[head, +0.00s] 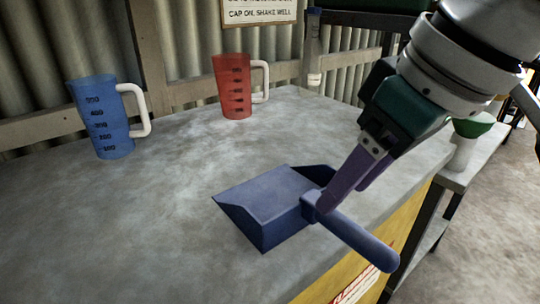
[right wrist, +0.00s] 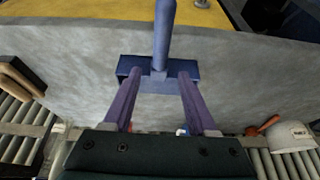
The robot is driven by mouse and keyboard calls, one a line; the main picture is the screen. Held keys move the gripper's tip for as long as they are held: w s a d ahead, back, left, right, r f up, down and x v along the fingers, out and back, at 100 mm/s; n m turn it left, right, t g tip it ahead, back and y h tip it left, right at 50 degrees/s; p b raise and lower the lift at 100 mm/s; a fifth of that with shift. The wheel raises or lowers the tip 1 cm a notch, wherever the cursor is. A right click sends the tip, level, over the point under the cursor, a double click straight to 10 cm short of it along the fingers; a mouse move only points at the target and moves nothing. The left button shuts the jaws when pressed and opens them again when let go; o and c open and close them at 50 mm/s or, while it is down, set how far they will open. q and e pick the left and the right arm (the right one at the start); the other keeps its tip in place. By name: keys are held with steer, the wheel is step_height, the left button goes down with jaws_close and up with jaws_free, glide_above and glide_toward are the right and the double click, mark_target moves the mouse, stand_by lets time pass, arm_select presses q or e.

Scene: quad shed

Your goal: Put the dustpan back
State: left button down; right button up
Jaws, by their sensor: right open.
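A blue dustpan (head: 268,200) lies on the grey worktop (head: 160,240) near its right front edge. Its handle (head: 355,238) points to the lower right and reaches out over the edge. My right gripper (head: 328,203) comes down from the upper right, with its purple fingers at the neck where handle and pan meet. In the right wrist view its fingers are apart, one on each side of the neck of the dustpan (right wrist: 160,74), with gaps beside it. I cannot tell whether they touch the pan. My left gripper is not in view.
A blue measuring jug (head: 98,118) stands at the left of the worktop and a red one (head: 234,88) at the back. A lower side bench (head: 458,168) holding a green-topped item is at the right. The worktop's middle is clear.

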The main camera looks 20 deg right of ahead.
steer(key=a+p+v, duration=0.1)
steer(key=v, duration=0.4)
steer(key=s+a+f+n+t+y, duration=0.1)
steer(key=s+a+f+n+y, duration=0.1)
steer(key=s+a+f, duration=0.3)
steer(key=s+d+f+m+g+h, duration=0.1)
steer(key=s+d+f+m+h, duration=0.2)
steer(key=s+d+f, duration=0.3)
steer(key=s+f, duration=0.2)
steer(key=s, duration=0.1)
steer(key=shift+d+m+g, duration=0.3)
steer(key=shift+d+m, duration=0.05)
steer(key=shift+m, duration=0.05)
step_height(320, 180, up, 50)
steer(key=p, duration=5)
steer(key=shift+f, duration=0.15)
